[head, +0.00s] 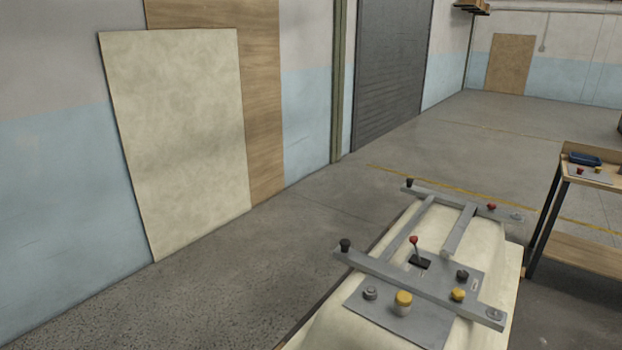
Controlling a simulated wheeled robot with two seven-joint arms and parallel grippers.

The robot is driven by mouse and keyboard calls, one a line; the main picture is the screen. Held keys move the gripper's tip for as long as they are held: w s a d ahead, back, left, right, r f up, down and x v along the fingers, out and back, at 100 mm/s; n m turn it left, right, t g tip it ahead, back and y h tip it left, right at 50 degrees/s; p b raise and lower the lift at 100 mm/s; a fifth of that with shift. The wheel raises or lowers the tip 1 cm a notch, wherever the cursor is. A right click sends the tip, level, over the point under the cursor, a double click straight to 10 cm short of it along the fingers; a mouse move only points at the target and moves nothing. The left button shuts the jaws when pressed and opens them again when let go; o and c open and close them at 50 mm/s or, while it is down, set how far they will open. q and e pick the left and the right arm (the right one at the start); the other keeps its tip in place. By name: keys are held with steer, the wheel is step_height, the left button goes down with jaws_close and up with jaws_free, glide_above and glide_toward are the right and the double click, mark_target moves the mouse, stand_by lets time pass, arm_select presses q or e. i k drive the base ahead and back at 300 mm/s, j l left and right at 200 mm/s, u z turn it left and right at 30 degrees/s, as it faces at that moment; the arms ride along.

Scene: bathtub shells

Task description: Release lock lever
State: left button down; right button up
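A lever with a red knob (414,239) stands up from a small black base (420,262) on the grey frame. The lever leans slightly to the left in the picture. The grey metal frame (385,269) lies across the top of a cream bathtub shell (477,252). Its front plate (385,318) carries a large yellow button (403,299) and a smaller yellow knob (458,294). Black knobs stand at the left ends of the near bar (345,245) and far bar (409,183). A second red knob (491,207) is on the far bar. Neither of my grippers is in view.
A wooden workbench (574,203) with a blue item (584,159) and a small panel on top stands at the right. Large boards (180,140) lean on the left wall. The floor (290,235) between wall and shell is clear.

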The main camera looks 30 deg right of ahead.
mark_target(413, 239)
steer(key=i+z, duration=0.15)
steer(key=z, duration=0.35)
steer(key=i+z, duration=0.15)
steer(key=z, duration=0.3)
steer(key=i+z, duration=0.15)
steer(key=z, duration=0.35)
steer(key=i+j+z, duration=0.1)
steer(key=z, duration=0.35)
steer(key=i+j+z, duration=0.1)
steer(key=j+z, duration=0.15)
steer(key=z, duration=0.25)
steer(key=i+j+z, duration=0.1)
steer(key=z, duration=0.15)
